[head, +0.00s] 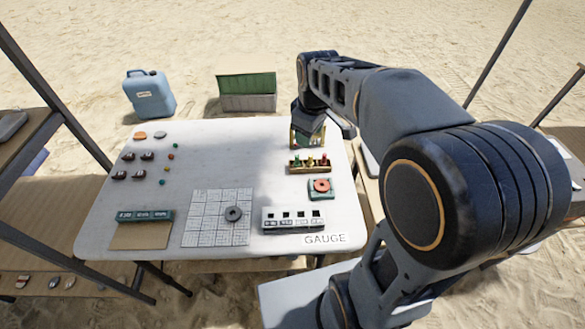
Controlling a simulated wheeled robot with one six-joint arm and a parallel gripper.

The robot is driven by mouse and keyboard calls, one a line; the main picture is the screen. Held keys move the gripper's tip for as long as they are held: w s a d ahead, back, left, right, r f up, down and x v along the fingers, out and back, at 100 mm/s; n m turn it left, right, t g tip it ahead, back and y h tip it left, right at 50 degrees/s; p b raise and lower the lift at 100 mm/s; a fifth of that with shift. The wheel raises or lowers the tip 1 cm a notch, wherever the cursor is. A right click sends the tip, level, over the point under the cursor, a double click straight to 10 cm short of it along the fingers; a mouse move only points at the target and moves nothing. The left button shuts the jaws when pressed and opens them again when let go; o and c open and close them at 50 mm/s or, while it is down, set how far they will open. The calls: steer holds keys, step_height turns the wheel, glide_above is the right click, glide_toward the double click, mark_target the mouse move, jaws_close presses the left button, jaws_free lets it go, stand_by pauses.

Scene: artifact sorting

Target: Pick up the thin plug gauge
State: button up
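A small yellow-brown rack (309,168) stands on the right part of the white table. Several small upright pieces with green and red parts stand in it. They look like plug gauges, but they are too small here to tell which is the thin one. My gripper (308,139) is at the end of my arm, over the table's back right part, just behind the rack in the picture. It points downward. Its fingers are small and partly hidden by the wrist, so their opening and any held thing cannot be made out.
A teal block with a red ring (321,188) sits in front of the rack. A white slotted block (293,220) and a GAUGE label (324,239) are at the front right. Small pieces lie left; the middle is clear.

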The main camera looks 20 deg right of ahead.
steer(key=w+f+n+g+b, duration=0.1)
steer(key=w+f+n+b, duration=0.2)
steer(key=w+f+n, duration=0.55)
steer(key=m, duration=0.1)
glide_above(297, 156)
steer(key=shift+g, duration=0.3)
step_height(297, 156, down, 6)
steer(key=shift+w+b, duration=0.1)
steer(key=shift+b, duration=0.2)
steer(key=shift+f, duration=3.25)
steer(key=shift+c, duration=0.2)
jaws_close()
